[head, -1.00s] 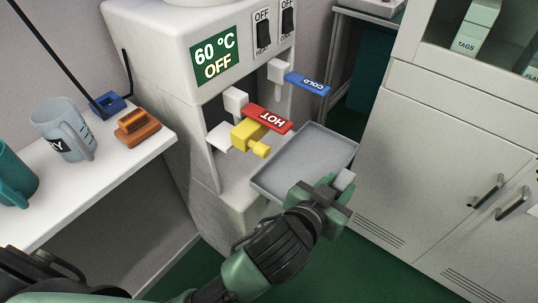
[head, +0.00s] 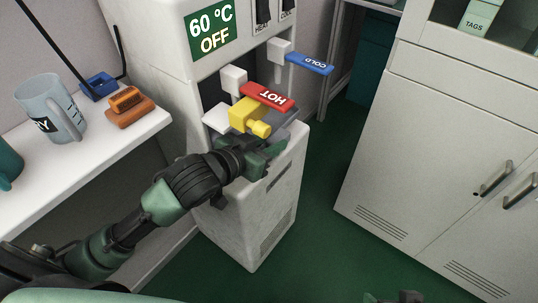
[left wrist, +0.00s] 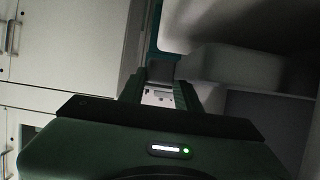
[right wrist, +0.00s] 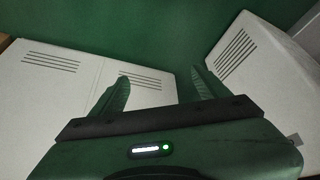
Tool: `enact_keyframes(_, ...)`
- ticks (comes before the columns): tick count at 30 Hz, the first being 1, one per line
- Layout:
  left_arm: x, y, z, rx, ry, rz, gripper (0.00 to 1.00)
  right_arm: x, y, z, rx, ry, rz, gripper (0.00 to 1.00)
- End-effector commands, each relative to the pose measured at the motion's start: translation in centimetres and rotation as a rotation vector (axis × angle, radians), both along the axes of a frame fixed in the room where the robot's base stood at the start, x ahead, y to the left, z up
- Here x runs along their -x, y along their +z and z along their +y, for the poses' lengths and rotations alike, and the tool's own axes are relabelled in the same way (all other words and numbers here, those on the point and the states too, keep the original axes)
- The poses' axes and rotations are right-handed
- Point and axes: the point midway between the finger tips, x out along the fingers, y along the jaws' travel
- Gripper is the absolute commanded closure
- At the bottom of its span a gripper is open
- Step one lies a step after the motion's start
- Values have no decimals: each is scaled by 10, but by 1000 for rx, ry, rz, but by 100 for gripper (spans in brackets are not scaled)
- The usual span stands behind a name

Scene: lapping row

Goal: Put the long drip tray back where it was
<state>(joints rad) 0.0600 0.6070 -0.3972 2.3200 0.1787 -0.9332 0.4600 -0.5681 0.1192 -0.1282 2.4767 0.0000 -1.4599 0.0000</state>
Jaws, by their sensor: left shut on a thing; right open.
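The long drip tray (head: 287,130) is a grey, shallow tray. In the head view only a grey strip of it shows, under the taps in the dispenser's recess; the rest is hidden by the yellow tap piece and my left gripper. My left gripper (head: 266,157) is at the front of the recess, shut on the tray's near end. In the left wrist view a grey piece (left wrist: 160,96) sits between its fingers. I cannot tell whether the tray is fully seated. My right gripper (right wrist: 156,88) is open and empty, low over the green floor.
The white dispenser (head: 245,215) has a red HOT lever (head: 268,96), a blue COLD lever (head: 308,63) and a yellow piece (head: 248,116) jutting out above the tray. A white table with a jug (head: 52,108) stands left. A white cabinet (head: 400,150) stands right, with green floor between.

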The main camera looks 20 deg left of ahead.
Motion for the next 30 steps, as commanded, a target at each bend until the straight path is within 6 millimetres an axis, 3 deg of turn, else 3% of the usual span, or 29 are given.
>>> enact_keyframes(5, 0, -6, 0, 0, 0, 0, 100, -12, 3, 4, -11, 5, -55, 24)
enact_keyframes(8, 0, -15, 0, -1, 1, 2, 100, -30, 8, 10, -29, 11, -137, 24)
enact_keyframes(15, 0, -37, 1, -1, 1, 0, 100, -80, 37, 27, -87, 31, -402, 24)
enact_keyframes(18, -1, -40, 2, -1, 1, -1, 100, -92, 49, 32, -104, 36, -480, 24)
enact_keyframes(29, -1, -40, 4, 0, 1, 0, 100, -100, 59, 35, -117, 41, -537, 24)
enact_keyframes(30, -1, -41, 4, -1, 1, 1, 59, -100, 59, 35, -117, 41, -536, 24)
